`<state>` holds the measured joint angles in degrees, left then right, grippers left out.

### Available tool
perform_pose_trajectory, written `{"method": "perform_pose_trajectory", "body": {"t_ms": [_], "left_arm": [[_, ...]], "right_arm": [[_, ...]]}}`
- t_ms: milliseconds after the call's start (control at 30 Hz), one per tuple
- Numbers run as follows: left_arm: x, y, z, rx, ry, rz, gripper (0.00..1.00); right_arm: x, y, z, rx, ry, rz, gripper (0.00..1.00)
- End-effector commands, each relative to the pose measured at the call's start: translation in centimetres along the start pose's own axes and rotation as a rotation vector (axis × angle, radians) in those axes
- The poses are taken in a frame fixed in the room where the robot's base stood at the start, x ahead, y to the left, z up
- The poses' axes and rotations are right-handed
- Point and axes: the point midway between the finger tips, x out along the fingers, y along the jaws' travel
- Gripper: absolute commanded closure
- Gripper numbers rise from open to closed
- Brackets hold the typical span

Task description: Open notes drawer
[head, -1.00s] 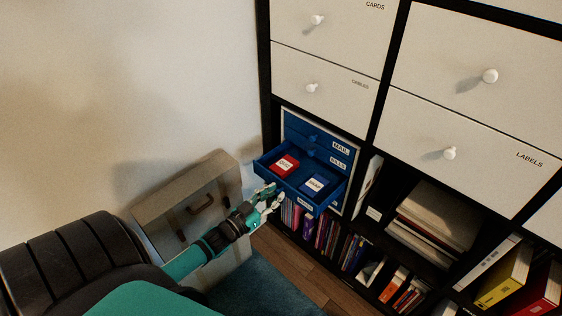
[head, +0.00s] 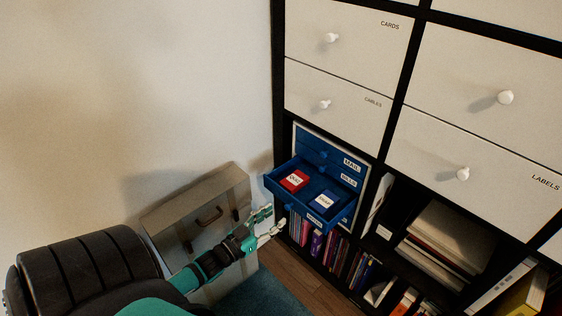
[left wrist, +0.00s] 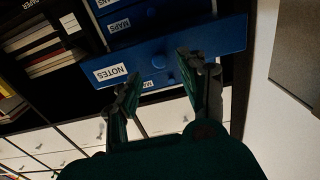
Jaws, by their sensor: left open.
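The notes drawer (head: 276,187) is pulled out from the blue drawer unit in the head view. A red box (head: 294,181) and a blue box (head: 325,201) with white labels lie in it. Its front, labelled NOTES, shows upside down in the left wrist view (left wrist: 212,45), with a round blue knob (left wrist: 158,61). My left gripper (head: 274,219) is open and empty, just in front of and below the drawer front in the head view. In the left wrist view its fingers (left wrist: 158,72) are spread to either side of the knob, seemingly clear of it. My right gripper is not in view.
Shut blue drawers labelled MAIL (head: 351,162) and BILLS (head: 348,181) are above the open one. Books (head: 333,249) fill the shelf below. A grey suitcase (head: 195,215) leans at the wall beside my left arm. White drawers (head: 340,88) are above.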

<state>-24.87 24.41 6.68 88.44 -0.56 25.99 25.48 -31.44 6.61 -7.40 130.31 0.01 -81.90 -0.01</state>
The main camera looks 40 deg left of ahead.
Motion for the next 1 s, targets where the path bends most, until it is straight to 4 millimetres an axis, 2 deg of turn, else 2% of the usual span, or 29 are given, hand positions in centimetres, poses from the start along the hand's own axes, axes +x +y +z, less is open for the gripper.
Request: {"method": "perform_pose_trajectory", "body": {"t_ms": [33,200,400,1000], "left_arm": [[-1.4,0.0,0.1,0.0,-0.005,-0.001,0.58],[-4.8,0.0,0.1,0.001,-0.003,0.0,0.58],[-7.2,0.0,0.0,0.001,0.0,0.0,0.58],[-7.7,0.0,0.0,0.001,0.001,0.0,0.58]], "right_arm": [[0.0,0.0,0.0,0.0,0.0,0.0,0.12],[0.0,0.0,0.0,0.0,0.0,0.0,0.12],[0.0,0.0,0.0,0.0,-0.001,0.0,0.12],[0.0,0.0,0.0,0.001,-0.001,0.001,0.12]]}}
